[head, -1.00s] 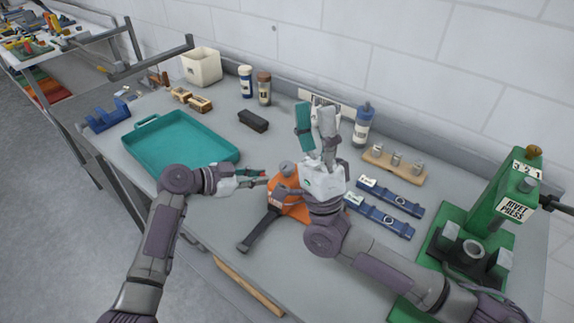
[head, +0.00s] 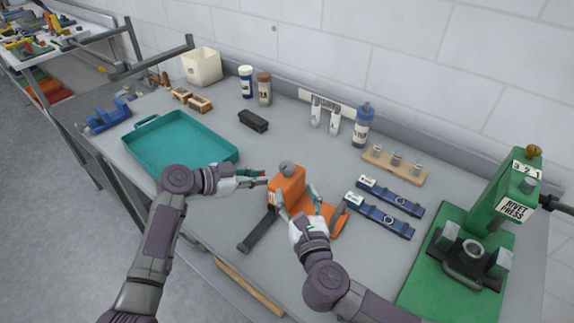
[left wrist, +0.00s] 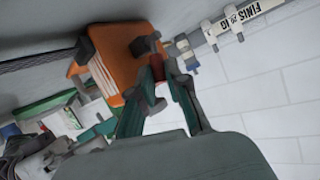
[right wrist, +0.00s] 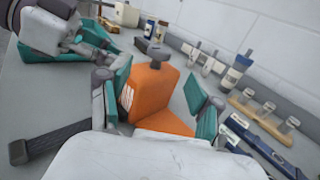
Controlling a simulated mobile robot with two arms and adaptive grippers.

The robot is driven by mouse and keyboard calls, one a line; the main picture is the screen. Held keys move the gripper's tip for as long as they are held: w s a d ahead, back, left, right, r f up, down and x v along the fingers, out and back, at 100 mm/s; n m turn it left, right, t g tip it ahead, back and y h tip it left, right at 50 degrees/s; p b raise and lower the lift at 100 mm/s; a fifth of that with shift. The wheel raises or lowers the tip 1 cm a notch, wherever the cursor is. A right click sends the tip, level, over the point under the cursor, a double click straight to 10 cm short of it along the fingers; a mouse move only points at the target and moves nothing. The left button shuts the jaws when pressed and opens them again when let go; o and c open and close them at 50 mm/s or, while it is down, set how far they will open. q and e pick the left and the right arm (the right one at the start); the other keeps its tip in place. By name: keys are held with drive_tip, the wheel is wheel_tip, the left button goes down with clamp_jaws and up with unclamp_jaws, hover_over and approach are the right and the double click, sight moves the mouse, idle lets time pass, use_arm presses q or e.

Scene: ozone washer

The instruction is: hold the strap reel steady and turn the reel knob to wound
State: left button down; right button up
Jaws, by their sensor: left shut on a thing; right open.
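The strap reel (head: 288,188) is an orange housing on the bench, with a grey knob (head: 287,168) on top and a dark strap (head: 258,232) running toward the front edge. The knob also shows in the right wrist view (right wrist: 155,57). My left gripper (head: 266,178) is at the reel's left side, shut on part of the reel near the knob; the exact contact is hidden. My right gripper (head: 301,195) is open at the reel's front, its fingers apart around the orange body. In the right wrist view the orange housing (right wrist: 152,95) stands between the fingers.
A teal tray (head: 178,170) lies to the left. Blue strap pieces (head: 380,215) and a wooden block with metal cups (head: 395,165) lie to the right. The green rivet press (head: 500,200) stands at far right. Bottles (head: 362,125) stand behind.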

sight(281, 165)
drive_tip(key=x, duration=1)
drive_tip(key=c, duration=1.1)
drive_tip(key=shift+a+r+m+h, duration=0.4)
drive_tip(key=shift+a+r+h, duration=0.1)
drive_tip(key=shift+a, duration=0.15)
drive_tip(key=shift+d+f+m+t+h, duration=0.1)
drive_tip(key=shift+d+f+m+h, duration=0.2)
drive_tip(key=shift+h, duration=0.35)
drive_tip(key=shift+d+m+t+h, duration=0.1)
drive_tip(key=shift+m+h, duration=0.35)
drive_tip(key=shift+h, duration=0.25)
drive_tip(key=shift+d+f+m+t+h, duration=0.1)
drive_tip(key=shift+d+f+m+h, duration=0.2)
drive_tip(key=shift+h, duration=0.35)
drive_tip(key=shift+c, duration=0.2)
drive_tip(key=o, duration=1.1)
drive_tip(key=shift+o, duration=0.2)
drive_tip(key=shift+r, duration=0.1)
